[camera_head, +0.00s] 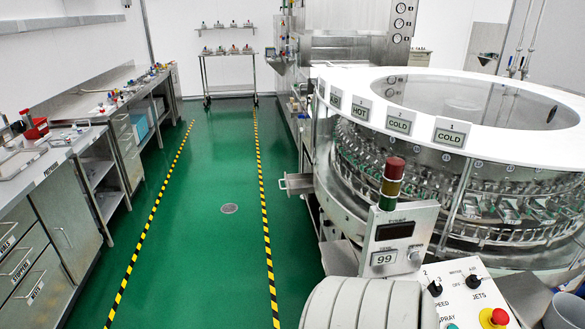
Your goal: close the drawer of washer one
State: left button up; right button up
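A large round rotary washer (335,185) with a white top ring and clear walls fills the right side. Wet metal parts show in a row inside it. A small metal tray or drawer-like part (297,183) sticks out from the washer's left side over the green floor. I cannot tell for certain whether it is the drawer of washer one. Signs reading COLD (451,132) and HOT (361,108) stand on the ring; their small top marks are hard to read. Neither of my grippers can be made out in this view.
A control box (398,238) with a red-green light stack (392,183) and a knob panel (468,290) stand in front of the washer. Steel benches (62,215) with drawers line the left wall. The green floor (200,250) between the yellow-black tapes is clear.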

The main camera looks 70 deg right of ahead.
aim_at(298, 184)
jog(key=i+l+z, duration=0.1)
jog(key=i+z, duration=0.15)
jog(key=z, duration=0.25)
jog(key=i+z, duration=0.25)
jog(key=z, duration=0.2)
jog(key=i+j+z, duration=0.1)
jog(key=i+z, duration=0.15)
jog(key=z, duration=0.25)
jog(key=i+z, duration=0.9)
jog(key=z, duration=0.15)
jog(key=i+j+z, duration=0.15)
jog(key=i+j, duration=0.15)
jog(key=i, duration=0.1)
